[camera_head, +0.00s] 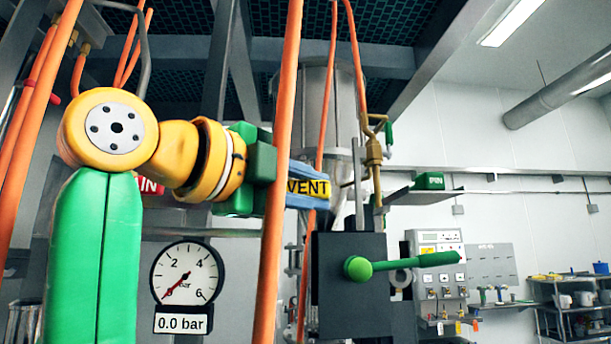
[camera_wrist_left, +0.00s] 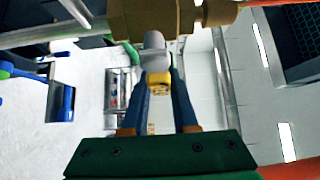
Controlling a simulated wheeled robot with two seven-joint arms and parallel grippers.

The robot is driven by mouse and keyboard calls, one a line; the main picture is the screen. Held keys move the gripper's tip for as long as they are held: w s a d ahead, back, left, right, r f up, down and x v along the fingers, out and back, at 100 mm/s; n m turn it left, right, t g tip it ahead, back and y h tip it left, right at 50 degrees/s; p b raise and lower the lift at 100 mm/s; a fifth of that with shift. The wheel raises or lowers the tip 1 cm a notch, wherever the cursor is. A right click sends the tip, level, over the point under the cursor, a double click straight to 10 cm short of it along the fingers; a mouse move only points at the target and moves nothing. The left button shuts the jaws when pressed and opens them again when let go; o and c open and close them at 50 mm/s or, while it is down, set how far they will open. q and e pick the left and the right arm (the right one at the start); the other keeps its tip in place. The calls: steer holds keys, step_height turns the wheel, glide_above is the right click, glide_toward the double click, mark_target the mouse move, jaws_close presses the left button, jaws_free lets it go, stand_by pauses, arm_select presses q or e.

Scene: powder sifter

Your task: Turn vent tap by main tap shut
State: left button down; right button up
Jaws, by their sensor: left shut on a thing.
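My left gripper (camera_head: 322,195) comes in from the left with its blue fingers at the yellow VENT tag (camera_head: 308,187). In the left wrist view the fingers (camera_wrist_left: 158,74) lie on both sides of a grey tap handle (camera_wrist_left: 153,42) with a yellow part (camera_wrist_left: 158,86), and are shut on it. The handle sits under a brass valve body (camera_wrist_left: 150,20). A red sign ending in "IN" (camera_head: 151,187) is mostly hidden behind my left arm; no main tap can be made out there. My right gripper is not in view.
A pressure gauge (camera_head: 187,273) reads 0.0 bar. A dark box (camera_head: 347,305) with a green lever (camera_head: 415,262) stands below the tap. Orange hoses (camera_head: 280,130) hang close to my left gripper. A brass fitting (camera_head: 373,155) is just right of it.

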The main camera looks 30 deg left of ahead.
arm_select(q)
steer(key=shift+f, duration=0.15)
stand_by(0.3)
steer(key=c, duration=0.7)
jaws_free()
steer(key=shift+d, duration=0.1)
